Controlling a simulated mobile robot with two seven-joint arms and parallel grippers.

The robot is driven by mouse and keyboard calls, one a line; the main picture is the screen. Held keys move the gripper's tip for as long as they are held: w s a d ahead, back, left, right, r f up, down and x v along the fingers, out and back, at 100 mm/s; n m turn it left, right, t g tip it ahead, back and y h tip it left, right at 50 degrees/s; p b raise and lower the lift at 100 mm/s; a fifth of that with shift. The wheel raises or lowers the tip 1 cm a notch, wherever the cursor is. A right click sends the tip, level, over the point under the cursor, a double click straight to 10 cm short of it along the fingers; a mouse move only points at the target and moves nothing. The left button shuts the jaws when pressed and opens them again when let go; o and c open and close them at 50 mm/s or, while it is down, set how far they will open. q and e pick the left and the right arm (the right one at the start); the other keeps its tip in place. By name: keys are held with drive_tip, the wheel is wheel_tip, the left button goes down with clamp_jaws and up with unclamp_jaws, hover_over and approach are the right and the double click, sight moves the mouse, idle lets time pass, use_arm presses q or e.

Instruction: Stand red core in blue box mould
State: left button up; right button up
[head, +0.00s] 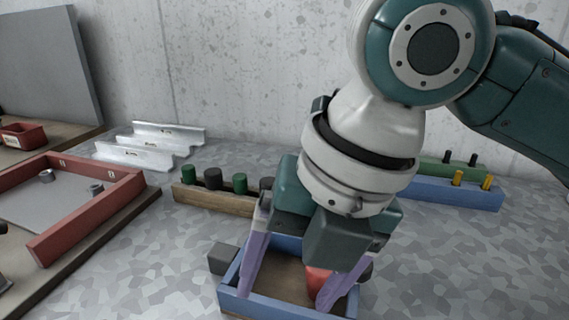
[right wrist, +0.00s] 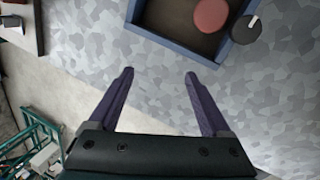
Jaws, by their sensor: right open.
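The blue box mould (head: 230,298) is a shallow open box with a brown floor, on the speckled grey surface. The red core (head: 317,277) is inside it towards the right, partly hidden by a purple finger. In the right wrist view the core (right wrist: 210,14) shows a round red top within the blue walls (right wrist: 172,43), near its right wall; it looks upright. My right gripper (head: 284,298) is open and empty, its fingers overlapping the mould in the head view. In the right wrist view its fingertips (right wrist: 158,73) are apart from the core. My left gripper is not in view.
A dark round piece (right wrist: 246,28) stands against the mould's right side and a grey block (head: 222,257) at its left. Behind are a wooden rack (head: 215,199) with green and dark pegs and a blue rack (head: 440,192). A red frame (head: 90,224) lies left.

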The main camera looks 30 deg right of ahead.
drive_tip(key=s+f+m, duration=0.1)
drive_tip(key=s+m, duration=0.1)
drive_tip(key=m, duration=0.3)
drive_tip(key=s+a+f+m+t, duration=0.1)
drive_tip(key=s+m, duration=0.1)
drive_tip(key=m, duration=0.3)
drive_tip(key=s+f+m, duration=0.1)
drive_tip(key=m, duration=0.4)
drive_tip(key=shift+s+a+f+m+y, duration=0.1)
drive_tip(key=shift+s+a+m+y, duration=0.3)
drive_tip(key=s+d+m+h, duration=0.1)
drive_tip(key=s+d+m, duration=0.1)
drive_tip(key=m, duration=0.2)
drive_tip(key=s+d+f+m, duration=0.1)
drive_tip(key=s+d+m, duration=0.1)
drive_tip(key=m, duration=0.1)
drive_tip(key=s+d+f+m+h, duration=0.1)
drive_tip(key=s+d+m, duration=0.1)
drive_tip(key=m, duration=0.2)
drive_tip(key=shift+d+m+h, duration=0.25)
drive_tip(key=shift+m+h, duration=0.05)
